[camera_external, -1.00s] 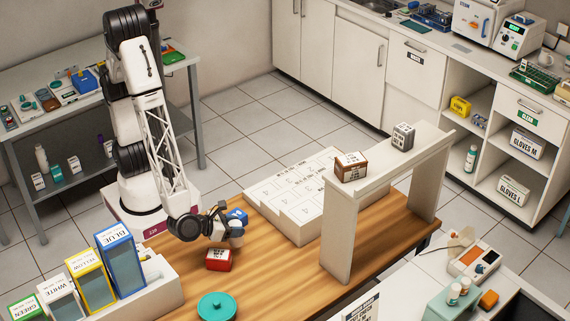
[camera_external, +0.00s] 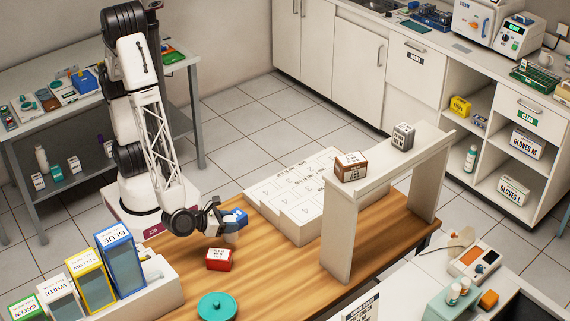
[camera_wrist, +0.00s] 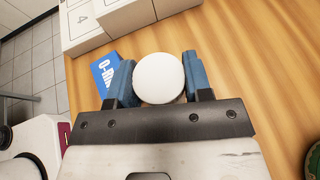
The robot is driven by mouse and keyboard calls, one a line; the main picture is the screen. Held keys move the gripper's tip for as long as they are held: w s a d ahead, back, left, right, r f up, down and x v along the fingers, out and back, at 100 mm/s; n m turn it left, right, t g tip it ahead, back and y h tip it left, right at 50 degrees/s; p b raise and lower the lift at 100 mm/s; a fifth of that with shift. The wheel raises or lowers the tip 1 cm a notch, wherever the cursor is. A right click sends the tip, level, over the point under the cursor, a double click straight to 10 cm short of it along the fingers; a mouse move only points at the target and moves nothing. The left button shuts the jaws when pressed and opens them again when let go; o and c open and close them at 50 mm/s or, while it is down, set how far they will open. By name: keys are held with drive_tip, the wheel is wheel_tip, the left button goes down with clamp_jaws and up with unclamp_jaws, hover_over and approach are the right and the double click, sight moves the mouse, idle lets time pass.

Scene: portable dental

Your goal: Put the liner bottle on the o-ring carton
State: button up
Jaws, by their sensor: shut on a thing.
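My gripper (camera_external: 229,231) is low over the wooden table. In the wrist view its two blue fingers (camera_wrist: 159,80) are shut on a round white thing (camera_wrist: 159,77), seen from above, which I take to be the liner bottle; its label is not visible. In the external view the held thing is mostly hidden by the gripper. The blue o-ring carton (camera_wrist: 104,70), with "O-RI" readable, lies just left of the fingers in the wrist view, partly covered by the left finger. It also shows behind the gripper in the external view (camera_external: 240,216).
A red box (camera_external: 219,259) stands just in front of my gripper. White numbered stepped boxes (camera_external: 290,200) stand behind the carton. A white raised shelf (camera_external: 341,235) is to the right, colored boxes (camera_external: 121,262) to the left, and a teal round lid (camera_external: 216,306) in front.

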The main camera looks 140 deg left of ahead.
drive_tip(key=shift+s, duration=0.1)
drive_tip(key=shift+s+r, duration=0.3)
drive_tip(key=shift+s, duration=0.2)
drive_tip(key=s+r+n+g, duration=0.1)
drive_tip(key=s+r, duration=0.1)
drive_tip(key=s, duration=0.9)
drive_tip(key=s+a+r+n+g, duration=0.1)
drive_tip(key=s+r+n+g, duration=0.1)
drive_tip(key=s, duration=0.9)
drive_tip(key=shift+s+a+r, duration=0.15)
drive_tip(key=shift+a+r, duration=0.15)
drive_tip(key=shift+r, duration=0.05)
drive_tip(key=w+a, duration=0.2)
drive_tip(key=w, duration=0.5)
drive_tip(key=w+a+f, duration=0.1)
drive_tip(key=w+a, duration=0.1)
drive_tip(key=w, duration=0.6)
drive_tip(key=shift+w+a+f, duration=0.2)
drive_tip(key=shift+a+f, duration=0.05)
drive_tip(key=shift+a, duration=0.1)
drive_tip(key=shift+f, duration=0.1)
drive_tip(key=shift+f, duration=1.65)
drive_tip(key=shift+f, duration=0.1)
